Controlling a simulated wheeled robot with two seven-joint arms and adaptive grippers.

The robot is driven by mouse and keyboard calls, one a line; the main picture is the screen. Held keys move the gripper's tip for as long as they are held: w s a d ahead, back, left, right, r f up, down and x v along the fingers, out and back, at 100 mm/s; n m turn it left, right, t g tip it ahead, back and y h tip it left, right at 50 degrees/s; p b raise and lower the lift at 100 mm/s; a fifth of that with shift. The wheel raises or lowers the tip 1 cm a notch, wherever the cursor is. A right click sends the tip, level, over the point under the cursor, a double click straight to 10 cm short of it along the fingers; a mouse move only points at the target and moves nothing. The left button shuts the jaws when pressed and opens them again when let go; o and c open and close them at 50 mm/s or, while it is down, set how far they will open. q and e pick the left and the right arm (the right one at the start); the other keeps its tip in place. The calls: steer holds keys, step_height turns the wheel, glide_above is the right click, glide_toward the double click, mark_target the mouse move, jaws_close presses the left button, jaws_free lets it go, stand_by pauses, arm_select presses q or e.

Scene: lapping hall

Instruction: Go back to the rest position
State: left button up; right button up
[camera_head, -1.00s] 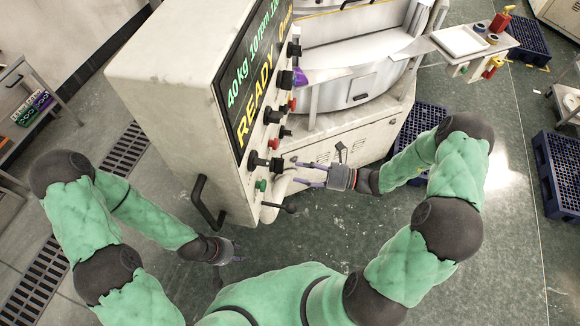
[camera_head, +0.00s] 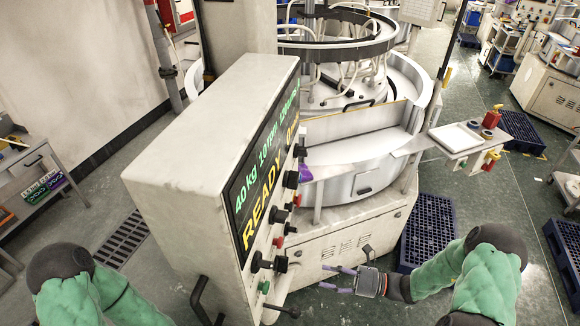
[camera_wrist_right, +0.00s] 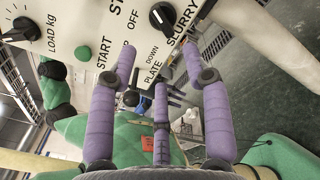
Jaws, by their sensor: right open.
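My right gripper (camera_head: 334,277) is open and empty, with its purple fingers pointing left toward the front of the READY control panel (camera_head: 258,190). A clear gap lies between its fingertips and the panel's lower black knobs (camera_head: 270,262). In the right wrist view, the purple fingers (camera_wrist_right: 143,85) are spread with nothing held between them. Behind them is the panel face, with a black LOAD knob (camera_wrist_right: 24,30) and a green button (camera_wrist_right: 82,53). My left arm shows at the lower left of the head view; its gripper is outside the frame.
The lapping machine (camera_head: 350,165) stands behind the panel. A black handle (camera_head: 200,300) and a lever (camera_head: 283,311) project from the cabinet low down. A blue pallet (camera_head: 428,232) lies right of the machine. A shelf cart (camera_head: 30,180) stands left.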

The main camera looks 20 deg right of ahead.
steer(key=s+a+f+n+g+h+b, duration=0.2)
steer(key=s+a+f+n+g+b, duration=0.2)
steer(key=f, duration=0.4)
steer(key=s+a+f+n+g+h+b, duration=0.1)
steer(key=s+a+f+n+g+b, duration=0.25)
steer(key=f, duration=0.55)
steer(key=s+a+f+n+g+h+b, duration=0.25)
steer(key=s+f+n+b, duration=0.2)
steer(key=f, duration=0.35)
steer(key=a+f+n+t+h+b, duration=0.1)
steer(key=a+f+n+h+b, duration=0.1)
steer(key=f+n+b, duration=0.3)
steer(key=w+a+f+n+t+h+b, duration=0.1)
steer(key=f+n+h+b, duration=0.3)
steer(key=f+n, duration=0.6)
steer(key=b+x, duration=0.2)
steer(key=x, duration=0.1)
steer(key=shift+d, duration=0.2)
